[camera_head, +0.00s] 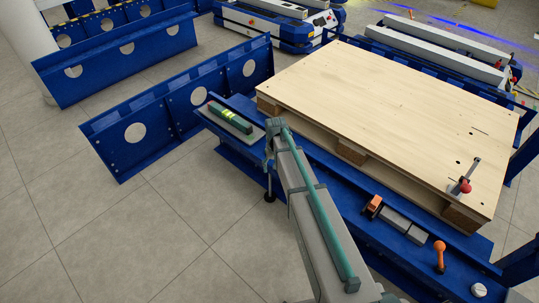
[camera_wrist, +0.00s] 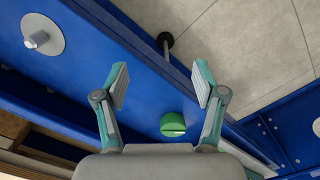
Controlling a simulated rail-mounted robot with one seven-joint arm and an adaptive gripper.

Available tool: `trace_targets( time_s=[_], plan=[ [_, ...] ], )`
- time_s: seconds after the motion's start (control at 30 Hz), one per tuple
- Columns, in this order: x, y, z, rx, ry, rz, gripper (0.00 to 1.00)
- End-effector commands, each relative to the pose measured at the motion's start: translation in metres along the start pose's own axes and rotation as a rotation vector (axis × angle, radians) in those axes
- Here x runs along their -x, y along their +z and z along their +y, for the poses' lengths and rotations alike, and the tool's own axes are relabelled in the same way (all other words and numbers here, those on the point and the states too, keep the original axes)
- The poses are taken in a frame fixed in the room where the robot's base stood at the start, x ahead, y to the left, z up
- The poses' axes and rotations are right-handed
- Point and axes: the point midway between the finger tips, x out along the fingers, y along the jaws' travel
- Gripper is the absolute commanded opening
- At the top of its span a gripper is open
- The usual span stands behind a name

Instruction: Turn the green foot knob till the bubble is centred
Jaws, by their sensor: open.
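The green foot knob (camera_wrist: 173,125), round with a slot-like mark, sits on the blue frame in the wrist view. My gripper (camera_wrist: 160,84) is open above the frame, with its two fingers apart and nothing between the tips. The knob shows between the fingers, closer to the palm than the tips in the picture, and no finger appears to touch it. In the head view my gripper (camera_head: 275,138) is at the frame's left end, and the knob is hidden there. A green spirit level (camera_head: 238,123) with yellow vials lies beside it on a grey plate; its bubble is too small to read.
A black foot (camera_head: 269,197) stands below the frame's edge. A wooden deck (camera_head: 390,105) lies right of my arm. Open floor (camera_head: 110,225) lies left.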

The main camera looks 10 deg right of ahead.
Motion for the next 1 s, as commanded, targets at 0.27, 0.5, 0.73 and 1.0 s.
trace_targets(
  time_s=[0.27, 0.5, 0.73, 1.0],
  plan=[
    [0.08, -0.111, -0.016, -0.109, -0.016, 0.084, 0.7],
    [0.098, -0.121, -0.017, -0.24, -0.007, 0.027, 0.7],
    [0.073, -0.12, -0.017, -0.25, -0.007, 0.025, 0.7],
    [0.027, -0.122, -0.017, -0.249, -0.007, 0.026, 0.7]
  ],
)
